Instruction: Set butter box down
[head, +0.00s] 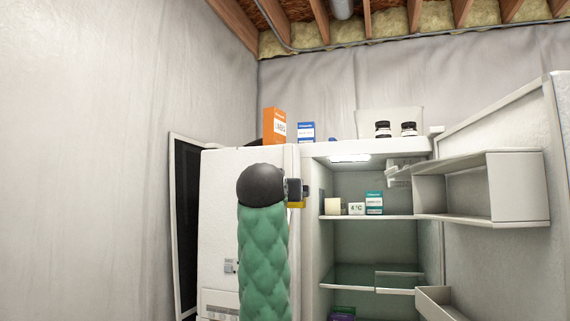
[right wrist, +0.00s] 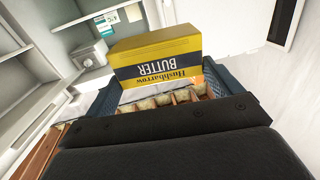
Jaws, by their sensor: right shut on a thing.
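A yellow and dark blue butter box (right wrist: 158,58) fills the middle of the right wrist view, its lettering upside down. My right gripper (right wrist: 160,82) is shut on it, with a blue finger at each side. In the head view my right gripper (head: 295,192) shows small beside the black wrist, with a yellow edge of the butter box (head: 297,204) under it. It appears at the left front edge of the open fridge (head: 372,240), near the height of the upper shelf. The arm hides part of the fridge's left side. My left gripper is not in view.
The upper shelf (head: 400,217) holds a cream block (head: 332,206), a 4°C box (head: 356,209) and a teal box (head: 374,203). The glass shelf (head: 350,277) below looks bare. The fridge door (head: 500,240) stands open at right with bins jutting out. An orange box (head: 275,126) stands on top.

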